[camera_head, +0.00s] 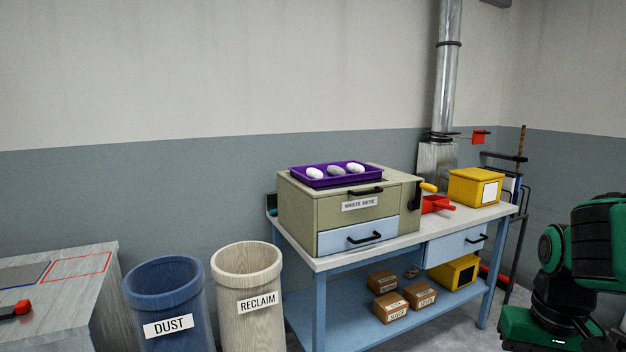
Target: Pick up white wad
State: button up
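The tray sits on top of the olive box labelled "WASTE SIEVE" (297,213), which stands on the blue-legged bench (332,260). Part of my green and black arm shows at the right edge, well apart from the tray. My gripper is not in view.
A blue "DUST" bin (166,302) and a pale "RECLAIM" bin (247,300) stand left of the bench. A yellow box (475,188) and a red scoop (435,204) are on the bench's right. Small brown boxes (391,306) and another yellow box (455,272) are on the lower shelf.

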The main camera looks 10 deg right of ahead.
aim_at(312, 173)
jog(key=z, duration=0.2)
jog(key=i, duration=0.35)
jog(key=z, duration=0.85)
jog(key=i, duration=2.4)
jog(key=u, duration=0.8)
jog(key=i, duration=0.25)
jog(key=u, duration=0.15)
